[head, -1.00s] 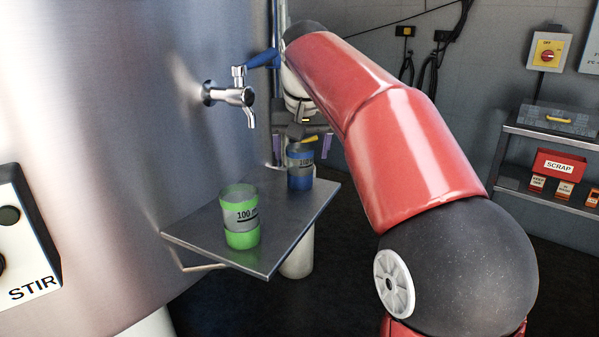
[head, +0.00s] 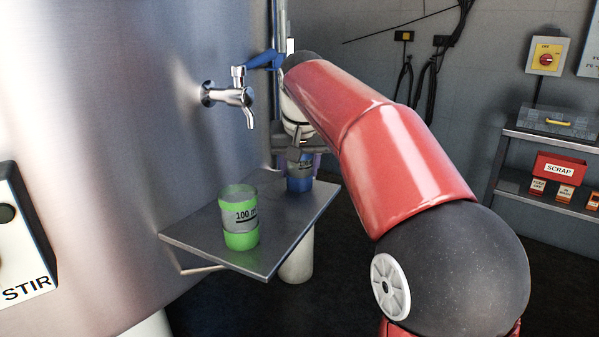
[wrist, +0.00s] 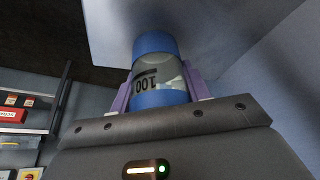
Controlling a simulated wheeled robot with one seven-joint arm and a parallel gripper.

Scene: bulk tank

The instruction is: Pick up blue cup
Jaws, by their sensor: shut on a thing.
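The blue cup (head: 300,184) stands upright at the back of the metal shelf, partly hidden behind my arm in the head view. In the wrist view the blue cup (wrist: 158,93) has blue bands at both ends and a grey middle marked 100. My gripper (wrist: 160,88) is around it, with a purple finger on each side, shut on the cup. In the head view only a little of my gripper (head: 302,160) shows beside the cup. I cannot tell whether the cup touches the shelf.
A green cup (head: 240,218) marked 100 stands on the metal shelf (head: 275,245), nearer and to the left. A tap (head: 232,95) sticks out of the large steel tank (head: 100,120) above the shelf. A rack (head: 545,190) with a red SCRAP bin stands at the right.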

